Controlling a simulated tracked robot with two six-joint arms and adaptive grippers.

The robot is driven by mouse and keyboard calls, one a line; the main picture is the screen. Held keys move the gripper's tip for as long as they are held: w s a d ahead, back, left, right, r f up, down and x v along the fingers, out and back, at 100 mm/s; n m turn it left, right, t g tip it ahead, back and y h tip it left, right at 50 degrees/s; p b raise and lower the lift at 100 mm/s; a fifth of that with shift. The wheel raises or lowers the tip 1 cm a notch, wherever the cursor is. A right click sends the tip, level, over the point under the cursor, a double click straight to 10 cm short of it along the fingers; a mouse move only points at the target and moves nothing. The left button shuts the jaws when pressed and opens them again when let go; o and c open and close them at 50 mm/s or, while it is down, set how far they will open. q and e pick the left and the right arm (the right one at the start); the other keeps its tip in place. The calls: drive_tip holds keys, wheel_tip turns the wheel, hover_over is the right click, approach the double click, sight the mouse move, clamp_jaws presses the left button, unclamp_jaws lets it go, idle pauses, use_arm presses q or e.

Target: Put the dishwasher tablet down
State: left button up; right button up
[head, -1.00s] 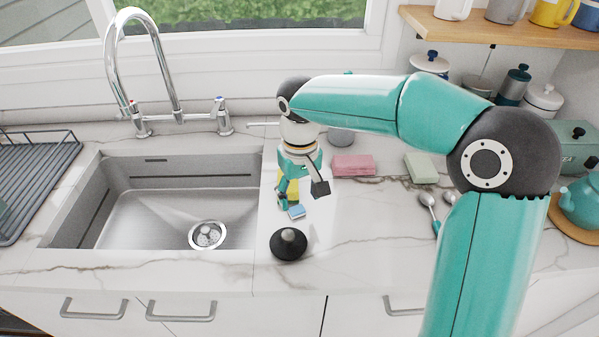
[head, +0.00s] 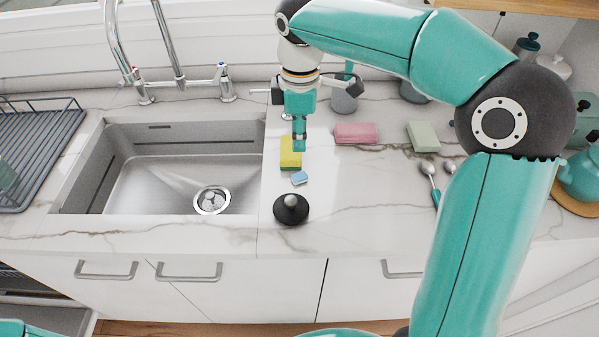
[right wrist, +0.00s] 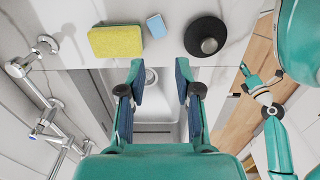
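The dishwasher tablet (head: 299,178), a small blue and white block, lies on the marble counter right of the sink, between a yellow-green sponge (head: 291,152) and a round black object with a grey knob (head: 291,208). It also shows in the right wrist view (right wrist: 156,26). My right gripper (head: 300,141) is above the counter near the sponge, apart from the tablet. In the right wrist view its fingers (right wrist: 159,72) are spread with nothing between them. A teal arm end, apparently my left gripper (right wrist: 262,82), shows small at the right of that view; its opening is unclear.
The sink (head: 160,175) lies left of the tablet, with the tap (head: 180,82) behind it. A pink block (head: 356,132), a pale green block (head: 423,136) and spoons (head: 430,172) lie to the right. The counter right of the black object is clear.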

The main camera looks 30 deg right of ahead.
wheel_tip(320, 180, up, 4)
drive_tip(key=n+p, duration=0.4)
drive_tip(key=p, duration=0.1)
hover_over(295, 177)
wheel_tip(295, 177, down, 12)
drive_tip(key=shift+s+r, duration=0.1)
drive_tip(key=shift+r, duration=0.15)
wheel_tip(295, 177, down, 4)
drive_tip(key=shift+f+p, duration=0.15)
drive_tip(key=shift+p, duration=0.5)
drive_tip(key=shift+f, duration=0.6)
drive_tip(key=c, duration=0.6)
drive_tip(key=shift+o, duration=0.2)
drive_tip(key=shift+r, duration=0.15)
